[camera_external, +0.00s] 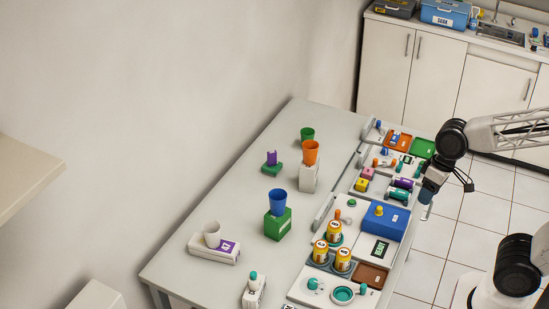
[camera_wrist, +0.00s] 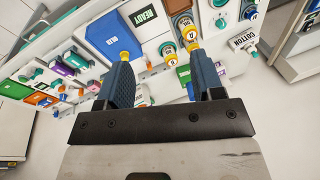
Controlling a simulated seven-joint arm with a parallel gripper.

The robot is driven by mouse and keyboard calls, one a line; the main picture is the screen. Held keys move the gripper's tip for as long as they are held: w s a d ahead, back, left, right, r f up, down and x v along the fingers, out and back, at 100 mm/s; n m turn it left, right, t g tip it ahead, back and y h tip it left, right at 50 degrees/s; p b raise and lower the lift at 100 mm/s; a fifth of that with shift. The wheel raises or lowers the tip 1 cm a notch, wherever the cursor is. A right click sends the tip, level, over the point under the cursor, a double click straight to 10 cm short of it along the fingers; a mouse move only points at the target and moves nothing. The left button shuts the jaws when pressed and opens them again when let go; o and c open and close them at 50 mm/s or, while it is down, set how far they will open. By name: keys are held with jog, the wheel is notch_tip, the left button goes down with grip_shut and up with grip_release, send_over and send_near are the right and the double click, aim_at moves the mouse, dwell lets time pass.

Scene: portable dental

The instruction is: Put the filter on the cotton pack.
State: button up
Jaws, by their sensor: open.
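My gripper (camera_external: 429,192) hangs at the right edge of the table in the external view. The cotton pack (camera_wrist: 243,40), a white box marked COTTON, is at the upper right of the wrist view, well away from the fingers. A white box with a teal-topped piece (camera_external: 253,290) at the external view's bottom may be the same pack; its lettering is too small to read. No item is clearly labelled as the filter, so I cannot tell which it is.
A blue box (camera_external: 384,221) with a yellow knob stands on the white tray unit, near several orange labelled jars (camera_external: 334,231). Beyond are an orange cup (camera_external: 311,151), a blue cup (camera_external: 277,202) and a white cup (camera_external: 212,233), on blocks. Bare table lies between the blocks.

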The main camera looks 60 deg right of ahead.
jog(key=s+d+n+h, duration=0.2)
jog(key=s+d, duration=0.2)
jog(key=shift+s+r+t, duration=0.35)
jog(key=shift+s+t, duration=0.05)
dwell(1.0)
